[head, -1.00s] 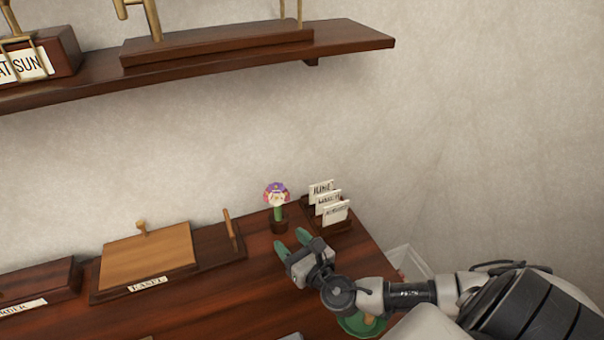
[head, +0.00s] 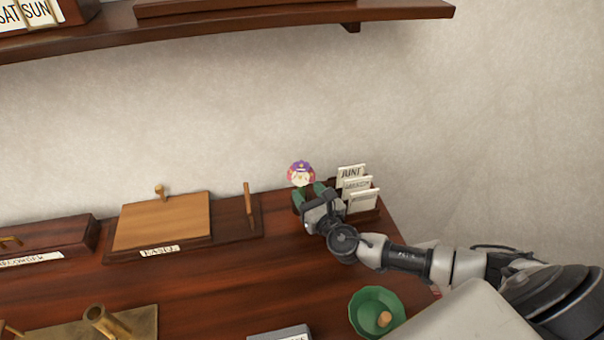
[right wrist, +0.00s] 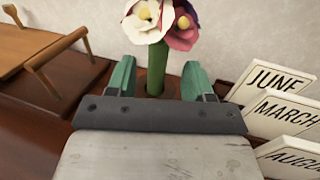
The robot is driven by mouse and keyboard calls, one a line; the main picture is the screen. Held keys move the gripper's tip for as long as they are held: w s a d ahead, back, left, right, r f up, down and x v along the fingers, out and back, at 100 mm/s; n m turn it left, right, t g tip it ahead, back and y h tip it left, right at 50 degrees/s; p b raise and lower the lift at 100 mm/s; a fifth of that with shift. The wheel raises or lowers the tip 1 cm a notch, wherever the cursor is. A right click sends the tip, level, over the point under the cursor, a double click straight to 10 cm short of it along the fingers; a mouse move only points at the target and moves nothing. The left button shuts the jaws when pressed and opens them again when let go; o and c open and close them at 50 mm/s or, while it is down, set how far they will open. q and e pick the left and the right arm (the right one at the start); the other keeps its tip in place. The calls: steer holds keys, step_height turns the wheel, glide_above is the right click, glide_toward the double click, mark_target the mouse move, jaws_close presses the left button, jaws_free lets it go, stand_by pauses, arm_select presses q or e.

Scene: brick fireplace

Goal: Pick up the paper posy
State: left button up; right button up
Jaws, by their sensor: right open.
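The paper posy (head: 301,174) stands upright at the back of the desk, with purple, white and red flowers. In the right wrist view its green stem (right wrist: 156,68) rises between the two green fingers of my right gripper (right wrist: 158,80). The fingers are apart, one on each side of the stem, with gaps to it. In the head view my right gripper (head: 309,192) is in front of the posy and hides its lower stem and most of its base. My left gripper is not in view.
A rack of month cards (head: 358,188) stands close to the right of my right gripper. A wooden easel board (head: 162,222) lies to the left. A green bowl (head: 366,301) and a brass piece (head: 101,320) are nearer the front. A shelf (head: 230,38) hangs above.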

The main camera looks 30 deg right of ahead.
mark_target(304, 188)
steer(key=w, duration=0.3)
steer(key=shift+w+a, duration=0.15)
steer(key=shift+w, duration=0.05)
steer(key=shift+s, duration=0.1)
steer(key=shift+c, duration=0.3)
steer(key=shift+r, duration=0.1)
jaws_close()
